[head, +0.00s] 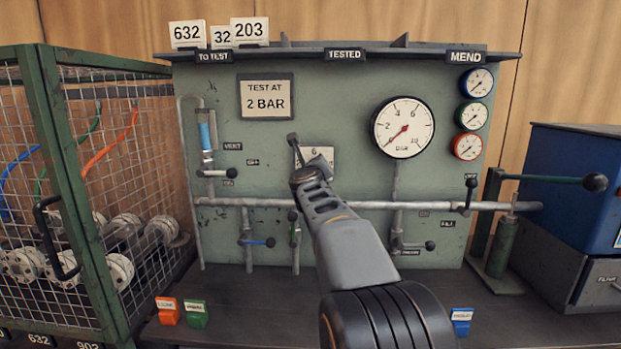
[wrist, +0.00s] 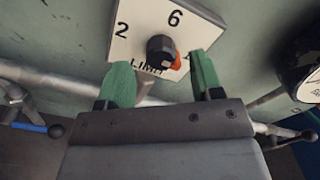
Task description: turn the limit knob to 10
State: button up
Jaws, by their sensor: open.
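The limit knob (wrist: 160,47) is a black round knob with an orange pointer on a white dial plate (wrist: 138,42). In the wrist view the plate shows 2 at the left, 6 at the top and LIMIT below. A mark at the right is mostly hidden by a finger. The orange pointer (wrist: 177,61) sits at the knob's lower right, towards that hidden mark. My gripper (wrist: 162,78) is open, its green fingers below and either side of the knob, with nothing between them.
A large white gauge (head: 402,128) hangs right of the dial plate. A horizontal pipe (head: 440,206) with several lever valves runs below. A wire cage (head: 90,190) stands at the left, a blue box (head: 570,185) at the right.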

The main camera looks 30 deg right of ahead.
jog(key=v, duration=1.1)
jog(key=shift+p, duration=0.45)
jog(key=shift+a, duration=0.15)
